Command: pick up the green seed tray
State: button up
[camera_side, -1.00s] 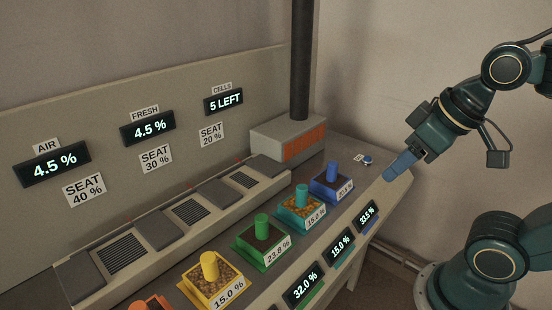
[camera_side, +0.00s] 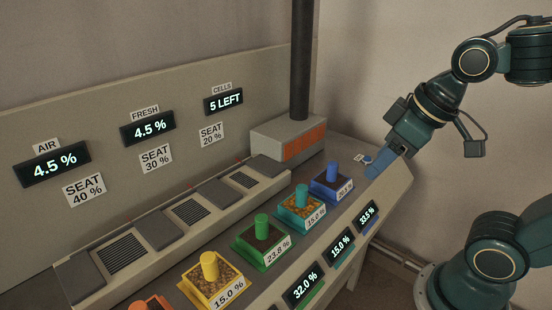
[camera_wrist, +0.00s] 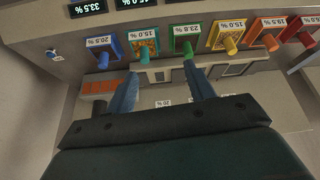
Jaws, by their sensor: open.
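The green seed tray (camera_side: 265,241) sits on the bench in a row of coloured trays, between the yellow and teal ones. It has dark fill, an upright green peg and a 23.8 % label. In the wrist view the green tray (camera_wrist: 187,40) is at the upper middle, above the gap between the fingers. My gripper (camera_side: 383,170) is open and empty, above the right end of the bench and apart from every tray. Its two blue fingers (camera_wrist: 165,88) show spread apart in the wrist view.
Beside it stand a yellow tray (camera_side: 213,287), a teal tray (camera_side: 303,214) and a blue tray (camera_side: 331,187). An orange tray (camera_side: 152,304) is cut off at the bottom edge. A grey box with a dark pipe (camera_side: 300,60) stands behind the row. Vented slots (camera_side: 193,212) line the back.

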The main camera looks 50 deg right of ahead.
jog(key=w+a+f+n+g+y, duration=0.1)
jog(key=w+a+f+n, duration=0.1)
jog(key=w, duration=0.3)
jog(key=w+a+f+n, duration=0.1)
jog(key=w+n, duration=0.1)
jog(key=w, duration=0.3)
jog(key=n+g+y, duration=0.1)
jog(key=n+y, duration=0.1)
jog(key=n, duration=0.2)
send_near(262, 218)
jog(key=r, duration=0.1)
jog(key=shift+s+d+r, duration=0.15)
jog(key=shift+s+d, duration=0.05)
jog(key=shift+x, duration=4.3)
jog(key=shift+x, duration=2.55)
jog(key=shift+d, duration=0.1)
